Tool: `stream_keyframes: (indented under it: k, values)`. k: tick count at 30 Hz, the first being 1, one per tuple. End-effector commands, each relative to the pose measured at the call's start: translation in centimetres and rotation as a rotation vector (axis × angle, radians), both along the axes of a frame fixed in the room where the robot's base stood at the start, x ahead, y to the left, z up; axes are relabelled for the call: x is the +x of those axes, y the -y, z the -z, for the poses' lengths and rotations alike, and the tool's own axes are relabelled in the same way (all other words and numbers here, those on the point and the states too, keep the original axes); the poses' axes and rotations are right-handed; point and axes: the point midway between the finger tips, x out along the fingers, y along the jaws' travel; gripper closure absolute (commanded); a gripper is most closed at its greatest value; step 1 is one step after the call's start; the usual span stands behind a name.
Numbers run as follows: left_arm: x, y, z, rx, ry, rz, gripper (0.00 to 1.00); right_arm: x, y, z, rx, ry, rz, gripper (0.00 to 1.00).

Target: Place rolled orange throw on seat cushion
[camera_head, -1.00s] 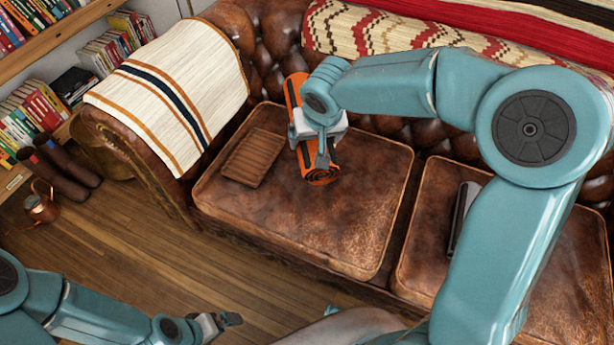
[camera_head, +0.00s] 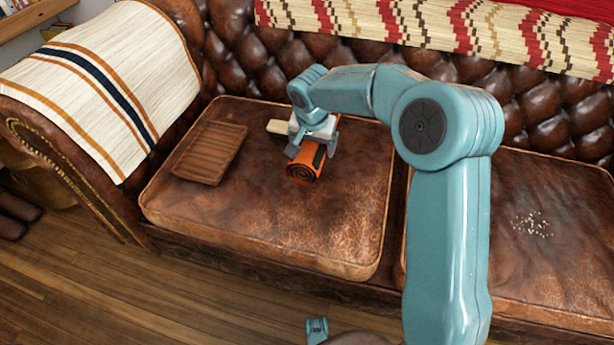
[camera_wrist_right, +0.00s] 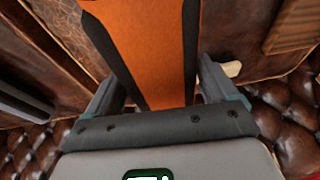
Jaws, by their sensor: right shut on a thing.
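The rolled orange throw (camera_head: 303,173) with dark stripes is over the left seat cushion (camera_head: 270,225), its spiral end facing me. It lies low at the cushion's top; I cannot tell whether its underside touches the leather. My right gripper (camera_head: 316,143) is shut on the throw from above and hides its rear part. In the right wrist view the throw (camera_wrist_right: 150,50) runs between the two fingers.
A brown slatted tray (camera_head: 210,152) lies on the cushion left of the throw. A cream block (camera_head: 277,127) shows beside the gripper. Crumbs (camera_head: 532,224) lie on the right cushion. A striped blanket (camera_head: 110,80) covers the armrest. The cushion's front is clear.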

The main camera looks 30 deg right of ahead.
Motion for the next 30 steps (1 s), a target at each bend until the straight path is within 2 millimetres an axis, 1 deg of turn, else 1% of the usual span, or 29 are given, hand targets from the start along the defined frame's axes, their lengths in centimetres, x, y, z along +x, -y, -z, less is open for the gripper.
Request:
stream_keyframes:
  k: [1,3,6,11,14,19,21,29,30]
  values:
    - [0.1,-0.1,1.0,0.001,0.002,-0.005,0.00,0.0,0.0,1.9,-0.001,-0.001,-0.002,0.81]
    - [0.3,-0.2,1.4,0.002,0.005,-0.010,0.00,0.1,0.0,3.4,0.000,0.000,-0.002,0.81]
    - [0.4,-0.4,1.7,0.003,0.007,-0.014,0.00,0.2,0.0,4.7,-0.001,0.002,-0.001,0.81]
    - [0.5,-0.4,1.9,0.004,0.008,-0.017,0.00,0.2,-0.1,5.6,-0.001,0.002,-0.001,0.81]
    - [0.5,-0.5,2.5,0.004,0.010,-0.021,0.00,0.2,-0.1,7.0,0.000,0.001,-0.001,0.81]
    - [0.8,-0.7,3.7,0.006,0.014,-0.031,0.00,0.1,-0.1,10.4,0.000,0.000,-0.002,0.81]
    - [0.8,-0.8,3.8,0.006,0.014,-0.032,0.00,0.2,-0.1,10.9,-0.001,0.002,-0.002,0.81]
    - [0.9,-0.8,3.7,0.006,0.015,-0.032,0.00,0.2,-0.1,10.9,-0.002,0.003,-0.002,0.81]
    - [0.9,-0.8,3.8,0.007,0.016,-0.033,0.00,0.2,-0.1,11.0,-0.001,0.002,-0.002,0.10]
